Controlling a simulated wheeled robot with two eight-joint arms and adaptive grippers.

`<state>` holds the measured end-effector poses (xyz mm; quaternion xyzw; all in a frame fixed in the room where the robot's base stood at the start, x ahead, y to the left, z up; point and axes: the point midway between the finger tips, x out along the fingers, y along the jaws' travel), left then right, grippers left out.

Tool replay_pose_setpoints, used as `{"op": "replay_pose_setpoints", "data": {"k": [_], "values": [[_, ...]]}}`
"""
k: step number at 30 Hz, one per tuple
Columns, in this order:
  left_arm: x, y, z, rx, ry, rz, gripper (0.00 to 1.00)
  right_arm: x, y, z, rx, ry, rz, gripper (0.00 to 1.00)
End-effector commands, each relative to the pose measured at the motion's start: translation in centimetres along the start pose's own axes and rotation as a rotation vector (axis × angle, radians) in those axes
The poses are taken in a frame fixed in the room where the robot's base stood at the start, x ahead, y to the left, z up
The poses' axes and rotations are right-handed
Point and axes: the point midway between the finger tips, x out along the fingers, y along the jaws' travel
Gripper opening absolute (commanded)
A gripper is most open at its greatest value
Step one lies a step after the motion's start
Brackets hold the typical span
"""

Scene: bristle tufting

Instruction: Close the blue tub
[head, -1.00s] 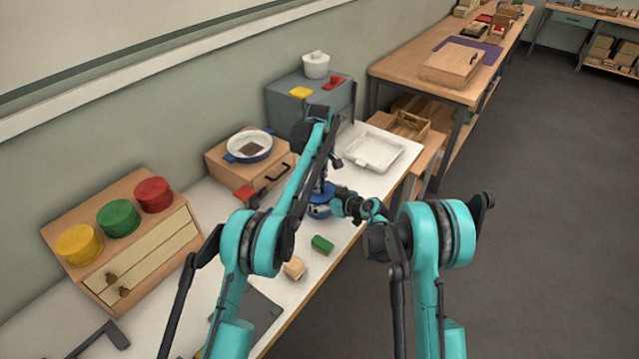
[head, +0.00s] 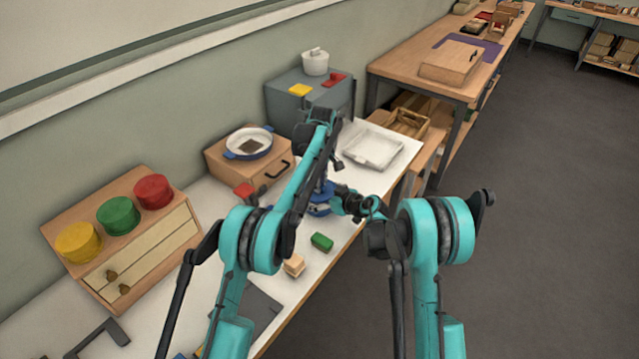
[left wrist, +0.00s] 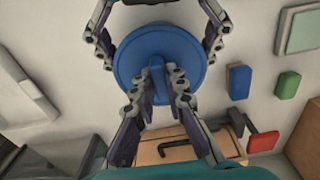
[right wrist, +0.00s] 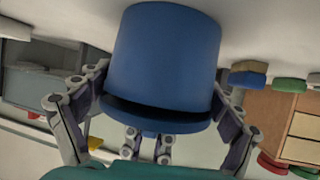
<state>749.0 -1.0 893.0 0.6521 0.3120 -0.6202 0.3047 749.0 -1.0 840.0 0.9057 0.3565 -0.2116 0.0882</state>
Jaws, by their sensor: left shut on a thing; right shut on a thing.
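The blue tub (right wrist: 165,50) appears upside down in the right wrist view, held between the fingers of my right gripper (right wrist: 150,118). Its blue lid (right wrist: 160,122) is at the tub's mouth, with a dark gap between them. In the left wrist view the round lid (left wrist: 190,50) covers the tub, and my left gripper (left wrist: 160,85) is shut on the bar handle on its top. In the head view my arms partly hide the tub (head: 321,206); the left gripper (head: 321,184) is above it and the right gripper (head: 340,201) at its right side.
A green block (head: 321,242) and a wooden block (head: 293,265) lie in front of the tub. A white tray (head: 374,148) is behind it. A wooden box (head: 270,175) carries a blue-rimmed dish (head: 249,143). The white table's front edge is close by.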

Motion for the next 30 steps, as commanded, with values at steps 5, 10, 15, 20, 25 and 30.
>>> {"op": "replay_pose_setpoints", "data": {"k": [5, 10, 15, 20, 25, 30], "values": [[1.13, 0.16, 0.36, 0.004, -0.005, -0.001, 0.0, -0.07, 0.06, -0.89, 0.012, 0.02, 0.004, 0.4], [1.08, 0.23, 0.58, 0.002, 0.018, -0.003, 0.0, -0.07, 0.04, -0.9, 0.012, 0.02, 0.004, 0.4], [1.01, 0.23, 0.71, -0.01, 0.09, -0.007, 0.0, -0.06, 0.02, -0.91, 0.011, 0.02, 0.003, 0.4], [0.99, 0.24, 0.72, -0.01, 0.086, -0.006, 0.0, -0.06, 0.0, -0.93, 0.011, 0.02, 0.003, 0.4], [0.98, 0.24, 0.73, -0.01, 0.085, -0.006, 0.0, -0.05, -0.02, -0.94, 0.011, 0.02, 0.003, 0.4], [0.95, 0.29, 0.94, -0.012, 0.094, -0.021, 0.0, -0.04, -0.04, -0.95, 0.01, 0.02, 0.003, 0.4]]}}
